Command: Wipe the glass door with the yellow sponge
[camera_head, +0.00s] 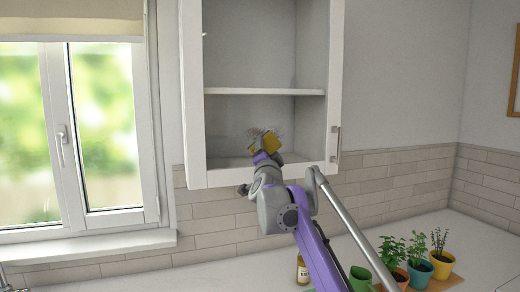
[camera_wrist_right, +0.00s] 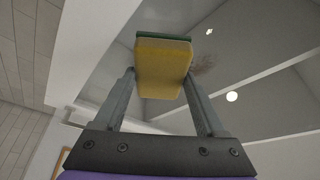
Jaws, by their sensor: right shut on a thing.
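The glass door (camera_head: 255,50) is the front of a white-framed wall cabinet, and grey shelves show through it. A dark smudge shows on the glass around the sponge; a smudge also shows in the right wrist view, just right of the sponge. The yellow sponge (camera_head: 265,143) with a green side is at the lower middle of the door. My right gripper (camera_wrist_right: 163,85) is shut on the sponge, with one finger on each side. The sponge's green side faces the glass, and it looks close to or touching it. My left gripper is not in view.
The door has a metal handle (camera_head: 336,144) at its right edge. A window (camera_head: 75,130) is on the left. On the counter below stand a small jar (camera_head: 302,270), a green mug (camera_head: 360,279) and several potted herbs (camera_head: 419,270) on a board.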

